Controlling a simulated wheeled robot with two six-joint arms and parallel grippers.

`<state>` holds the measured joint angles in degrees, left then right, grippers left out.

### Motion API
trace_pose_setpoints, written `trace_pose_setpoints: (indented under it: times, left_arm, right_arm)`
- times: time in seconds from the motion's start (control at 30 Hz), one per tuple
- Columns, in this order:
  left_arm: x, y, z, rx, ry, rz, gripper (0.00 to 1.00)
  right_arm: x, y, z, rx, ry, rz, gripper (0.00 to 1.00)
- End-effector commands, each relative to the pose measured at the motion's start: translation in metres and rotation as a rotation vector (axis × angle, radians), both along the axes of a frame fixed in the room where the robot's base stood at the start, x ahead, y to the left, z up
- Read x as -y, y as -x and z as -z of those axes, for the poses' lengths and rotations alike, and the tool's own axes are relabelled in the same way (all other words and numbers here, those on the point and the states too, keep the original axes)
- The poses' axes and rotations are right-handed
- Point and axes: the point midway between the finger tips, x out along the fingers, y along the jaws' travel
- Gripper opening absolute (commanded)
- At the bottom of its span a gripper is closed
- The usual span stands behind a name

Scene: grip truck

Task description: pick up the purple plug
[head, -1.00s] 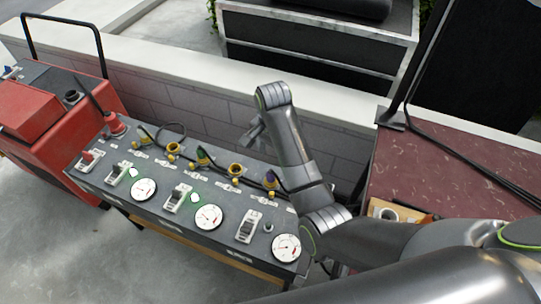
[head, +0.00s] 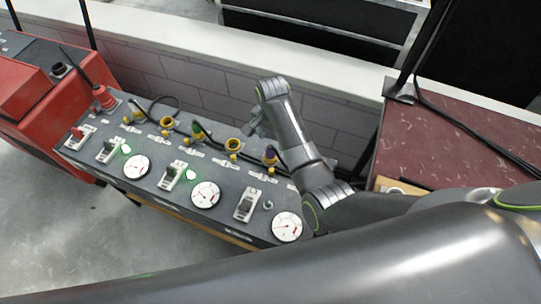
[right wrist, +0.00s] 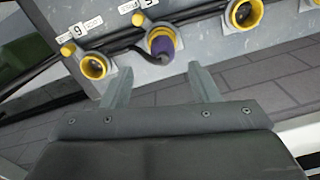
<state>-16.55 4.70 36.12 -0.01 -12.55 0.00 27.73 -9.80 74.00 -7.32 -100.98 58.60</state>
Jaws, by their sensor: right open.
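The purple plug (head: 270,154) sits in a yellow-rimmed socket on the grey control panel (head: 155,190), beside my right forearm. In the right wrist view the purple plug (right wrist: 163,46) shows in its socket, with a black cable running to it. My right gripper (head: 252,127) is over the panel's back edge, above and left of the plug in the head view. In the wrist view its two fingers (right wrist: 160,75) are apart and empty, with the plug just beyond the gap between the tips. My left gripper is out of view.
Several other yellow sockets line the panel, among them an empty one (right wrist: 95,66); some hold cabled plugs. Switches and round gauges (head: 205,194) sit in front. A block wall (head: 200,100) stands close behind. A red machine (head: 55,110) is left, a dark red surface (head: 455,150) right.

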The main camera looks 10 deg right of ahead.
Motion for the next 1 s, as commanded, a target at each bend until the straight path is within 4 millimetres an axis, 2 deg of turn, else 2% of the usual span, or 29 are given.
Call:
trace_pose_setpoints:
  times: [0.23, 0.57, 0.87, 1.0]
  left_arm:
    - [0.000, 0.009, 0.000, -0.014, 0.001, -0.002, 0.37]
    - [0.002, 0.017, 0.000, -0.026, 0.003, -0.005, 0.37]
    - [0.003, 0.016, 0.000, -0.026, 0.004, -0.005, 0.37]
    - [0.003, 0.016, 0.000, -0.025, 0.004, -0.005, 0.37]
  right_arm:
    - [-0.001, 0.000, 0.016, -0.001, 0.001, 0.000, 0.55]
    - [-0.003, -0.001, 0.056, -0.002, 0.001, 0.001, 0.55]
    - [-0.003, -0.001, 0.061, 0.001, -0.001, 0.001, 0.55]
    - [-0.003, -0.001, 0.061, 0.001, -0.001, 0.001, 0.40]
